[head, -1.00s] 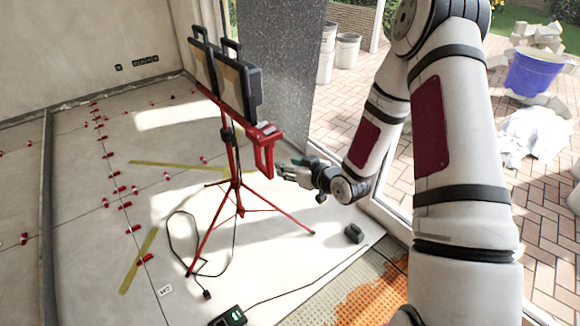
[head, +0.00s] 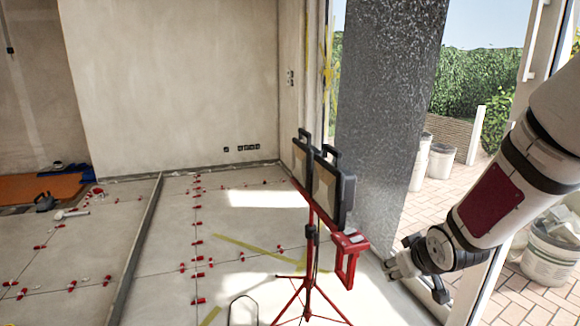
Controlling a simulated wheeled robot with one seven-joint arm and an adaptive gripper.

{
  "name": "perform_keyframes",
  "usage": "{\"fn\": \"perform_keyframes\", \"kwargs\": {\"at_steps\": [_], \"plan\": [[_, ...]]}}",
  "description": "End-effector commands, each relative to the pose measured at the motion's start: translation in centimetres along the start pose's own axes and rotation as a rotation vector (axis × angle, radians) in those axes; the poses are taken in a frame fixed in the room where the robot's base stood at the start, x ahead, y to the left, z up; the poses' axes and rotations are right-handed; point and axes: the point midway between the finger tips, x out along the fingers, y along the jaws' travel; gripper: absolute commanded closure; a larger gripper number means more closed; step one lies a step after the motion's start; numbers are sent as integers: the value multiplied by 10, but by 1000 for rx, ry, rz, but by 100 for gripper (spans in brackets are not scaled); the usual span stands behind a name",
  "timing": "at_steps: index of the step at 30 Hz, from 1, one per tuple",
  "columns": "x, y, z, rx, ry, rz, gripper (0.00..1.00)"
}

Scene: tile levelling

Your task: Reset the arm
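My arm comes in from the right edge of the head view, and my gripper (head: 393,268) is at its end, just right of the red work-light stand. The gripper points left and shows small. Its fingers seem empty, but how far apart they are is hard to tell. The red tripod stand (head: 311,262) carries two dark work lights (head: 334,188) and a red bracket (head: 348,258). A gap shows between the gripper and the bracket in the picture; the depth between them is unclear.
Red levelling clips (head: 197,242) line the joints of the tiled floor (head: 160,290). A grey speckled pillar (head: 385,120) stands behind the gripper. Outside are pale buckets (head: 440,162) and a larger white bucket (head: 550,255). An orange mat (head: 40,188) lies far left.

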Motion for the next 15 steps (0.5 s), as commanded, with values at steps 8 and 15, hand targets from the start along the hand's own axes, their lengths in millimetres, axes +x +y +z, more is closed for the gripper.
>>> {"fn": "perform_keyframes", "kwargs": {"at_steps": [8,15], "plan": [[-110,-9,22,75,-193,67,62],[-203,-39,65,174,-346,53,62]]}}
